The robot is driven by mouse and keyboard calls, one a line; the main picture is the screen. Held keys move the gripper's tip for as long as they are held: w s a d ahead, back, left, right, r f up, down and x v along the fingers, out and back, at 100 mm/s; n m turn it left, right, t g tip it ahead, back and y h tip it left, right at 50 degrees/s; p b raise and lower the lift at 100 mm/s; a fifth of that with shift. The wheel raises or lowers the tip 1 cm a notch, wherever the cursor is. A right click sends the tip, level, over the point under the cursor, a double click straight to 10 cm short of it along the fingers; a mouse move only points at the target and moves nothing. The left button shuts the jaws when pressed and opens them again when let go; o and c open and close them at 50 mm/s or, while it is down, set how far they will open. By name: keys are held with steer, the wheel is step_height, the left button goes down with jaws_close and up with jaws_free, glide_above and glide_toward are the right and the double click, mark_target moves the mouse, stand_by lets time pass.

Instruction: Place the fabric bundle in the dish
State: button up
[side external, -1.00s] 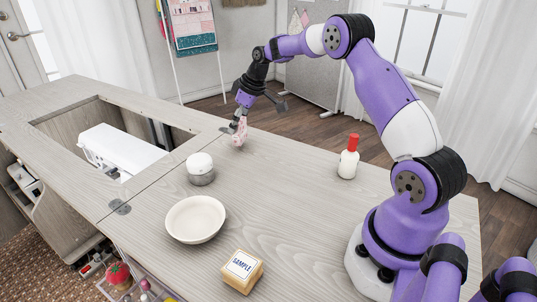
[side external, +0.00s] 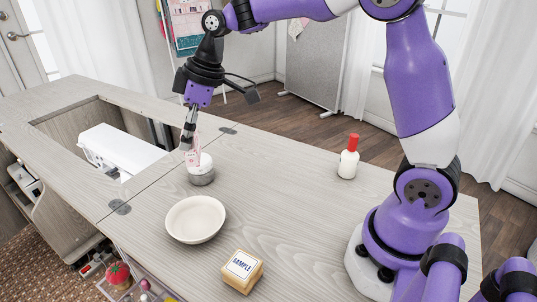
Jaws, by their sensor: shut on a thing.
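The fabric bundle (side external: 195,148) is pink and patterned. My gripper (side external: 189,146) is shut on it and points down. In this view the bundle overlaps the round jar with the white lid; its exact height above the table cannot be told. The dish (side external: 195,220) is a shallow, round, cream-white bowl on the table, below the bundle in the picture and nearer the camera. The dish looks empty. Part of the bundle is hidden by the fingers.
The round grey jar (side external: 202,175) stands just behind the dish. A box marked SAMPLE (side external: 242,271) is in front of the dish. A bottle with a red cap (side external: 348,157) stands to the right. A cabinet opening with a white machine (side external: 118,150) is at left.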

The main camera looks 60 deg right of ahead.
steer(key=s+a+n+g+y, duration=0.2)
steer(key=s+a+n+g, duration=0.1)
steer(key=s+a+n, duration=0.9)
steer(key=m, duration=0.2)
glide_above(198, 225)
step_height(198, 225, down, 7)
steer(key=shift+f, duration=1.7)
steer(key=o, duration=0.9)
steer(key=shift+f, duration=0.15)
steer(key=shift+c, duration=0.2)
